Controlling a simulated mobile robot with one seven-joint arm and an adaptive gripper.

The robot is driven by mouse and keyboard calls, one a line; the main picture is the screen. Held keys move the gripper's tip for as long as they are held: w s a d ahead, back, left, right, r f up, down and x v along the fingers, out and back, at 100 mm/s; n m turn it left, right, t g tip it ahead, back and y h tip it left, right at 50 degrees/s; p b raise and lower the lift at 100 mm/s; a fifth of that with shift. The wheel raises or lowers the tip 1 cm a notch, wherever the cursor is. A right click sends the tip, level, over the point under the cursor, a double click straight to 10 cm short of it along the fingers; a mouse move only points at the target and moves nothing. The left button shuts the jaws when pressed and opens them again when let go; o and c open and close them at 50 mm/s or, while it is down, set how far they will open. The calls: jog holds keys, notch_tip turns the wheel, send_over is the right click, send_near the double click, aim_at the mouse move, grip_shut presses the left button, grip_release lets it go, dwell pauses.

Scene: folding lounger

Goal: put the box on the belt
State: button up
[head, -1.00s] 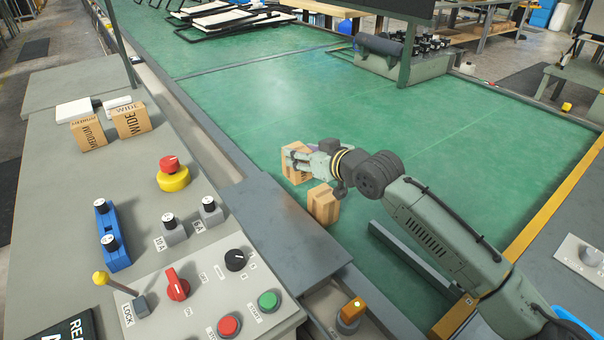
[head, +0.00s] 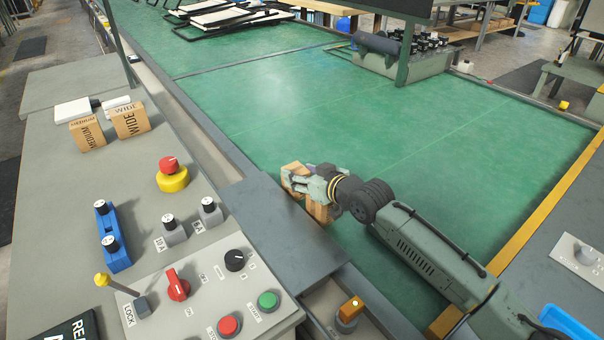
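A brown cardboard box (head: 291,181) is at the tips of my gripper (head: 297,176), over the near left part of the green belt (head: 400,135). My fingers lie across this box and appear shut on it; part of it is hidden behind them. I cannot tell whether its underside touches the belt. A second brown box (head: 322,213) is just below my gripper in the picture, mostly covered by it.
The control desk on the left carries MEDIUM (head: 87,133) and WIDE (head: 130,121) boxes, a red stop button (head: 170,166) and several knobs. A grey plate (head: 285,235) lies beside the belt. A dark post (head: 405,55) stands farther back. The belt's middle is clear.

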jog(key=shift+o, duration=1.4)
jog(key=shift+r, duration=0.1)
jog(key=shift+r+p, duration=0.3)
jog(key=v, duration=1.2)
jog(key=shift+d+f, duration=0.1)
jog(key=shift+f, duration=0.1)
